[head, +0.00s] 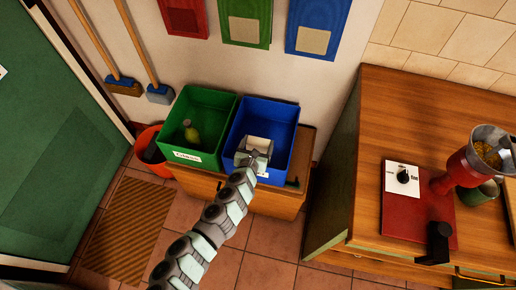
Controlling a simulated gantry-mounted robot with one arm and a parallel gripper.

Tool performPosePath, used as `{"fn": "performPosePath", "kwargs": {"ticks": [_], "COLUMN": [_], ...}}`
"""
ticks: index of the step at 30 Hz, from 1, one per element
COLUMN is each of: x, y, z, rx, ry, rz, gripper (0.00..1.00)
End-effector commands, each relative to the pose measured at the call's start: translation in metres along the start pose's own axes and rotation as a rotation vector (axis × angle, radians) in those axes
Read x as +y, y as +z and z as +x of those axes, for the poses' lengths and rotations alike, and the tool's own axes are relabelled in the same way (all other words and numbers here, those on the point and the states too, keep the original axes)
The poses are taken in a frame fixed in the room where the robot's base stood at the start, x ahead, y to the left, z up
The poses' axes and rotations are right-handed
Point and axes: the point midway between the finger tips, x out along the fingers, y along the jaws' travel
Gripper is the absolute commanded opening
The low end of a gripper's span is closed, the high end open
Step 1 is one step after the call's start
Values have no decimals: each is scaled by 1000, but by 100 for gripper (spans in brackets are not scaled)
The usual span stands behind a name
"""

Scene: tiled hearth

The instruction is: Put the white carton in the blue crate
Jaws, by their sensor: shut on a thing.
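The blue crate (283,113) stands on a low wooden bench, right of a green crate. My arm reaches up from the bottom of the head view, and my gripper (257,149) is over the front part of the blue crate's opening. My gripper is shut on the white carton (259,142), whose pale top shows just beyond the fingers. The carton appears within the outline of the crate's opening. From this angle I cannot tell how deep it is or whether it touches the crate floor. The gripper and arm hide the crate's front wall in part.
The green crate (182,155) holds a yellow-green bottle (192,133). The wooden bench (270,205) supports both crates. A wooden counter (345,190) with a red grinder (462,172) stands at right.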

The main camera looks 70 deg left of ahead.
Motion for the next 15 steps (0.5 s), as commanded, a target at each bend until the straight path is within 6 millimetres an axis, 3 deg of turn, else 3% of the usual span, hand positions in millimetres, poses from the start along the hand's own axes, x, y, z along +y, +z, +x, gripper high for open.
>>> {"fn": "performPosePath", "kwargs": {"ticks": [5, 15], "x": [1, 0], "y": [-27, -30], "z": [10, 12], "rx": [2, 1], "ry": [2, -1], "rz": [-6, 1], "gripper": [22, 22]}}
